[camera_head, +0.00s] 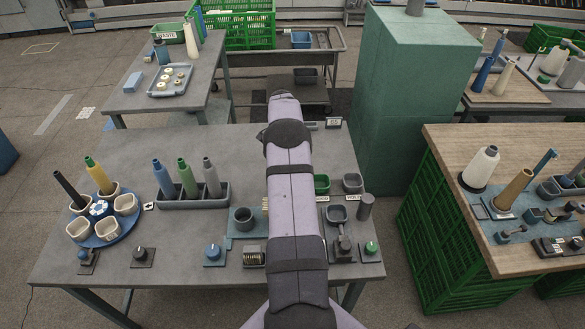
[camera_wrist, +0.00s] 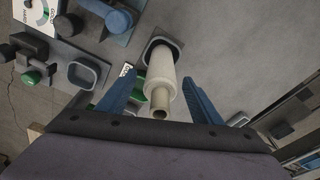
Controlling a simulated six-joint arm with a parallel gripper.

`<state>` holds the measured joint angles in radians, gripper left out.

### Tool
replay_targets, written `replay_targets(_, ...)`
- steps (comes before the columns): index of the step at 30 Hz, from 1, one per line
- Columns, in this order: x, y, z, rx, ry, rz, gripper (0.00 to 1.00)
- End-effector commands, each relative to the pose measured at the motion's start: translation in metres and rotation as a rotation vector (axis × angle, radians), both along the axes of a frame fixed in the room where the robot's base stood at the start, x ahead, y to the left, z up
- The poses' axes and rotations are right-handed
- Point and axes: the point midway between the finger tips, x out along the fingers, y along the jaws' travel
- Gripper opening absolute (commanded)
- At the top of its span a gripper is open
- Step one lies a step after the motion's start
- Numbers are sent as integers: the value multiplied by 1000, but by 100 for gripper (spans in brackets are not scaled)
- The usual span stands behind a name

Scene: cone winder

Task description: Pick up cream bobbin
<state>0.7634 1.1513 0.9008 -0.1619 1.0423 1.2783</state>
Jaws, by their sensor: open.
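In the wrist view, a cream bobbin (camera_wrist: 160,68) with a tan hollow tip points toward the camera. Its far end sits in a dark grey square cup (camera_wrist: 178,43). My gripper (camera_wrist: 163,80) is open, with one blue finger to the left and one to the right of the bobbin. Gaps show between the fingers and the bobbin, so it is not clamped. In the head view my arm covers the middle of the grey table (camera_head: 130,240), and I cannot make out the gripper or this bobbin there.
A grey rack (camera_head: 192,196) of several bobbins and a blue round carrier (camera_head: 105,236) with cups stand left of my arm. A grey cup (camera_head: 353,184) and knobs stand right of it. In the wrist view, another grey cup (camera_wrist: 88,73) lies left of the fingers.

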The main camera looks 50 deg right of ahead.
Motion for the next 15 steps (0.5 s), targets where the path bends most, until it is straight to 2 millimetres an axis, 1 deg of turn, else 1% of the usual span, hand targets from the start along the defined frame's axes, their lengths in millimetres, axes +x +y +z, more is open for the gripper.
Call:
replay_targets(3, 0, -1, -4, -1, -1, 0, 59)
replay_targets(9, 0, -1, -4, -2, -1, 0, 59)
replay_targets(14, 0, -1, -4, -2, -1, 0, 21)
replay_targets(15, 0, -1, -4, -2, -1, 0, 18)
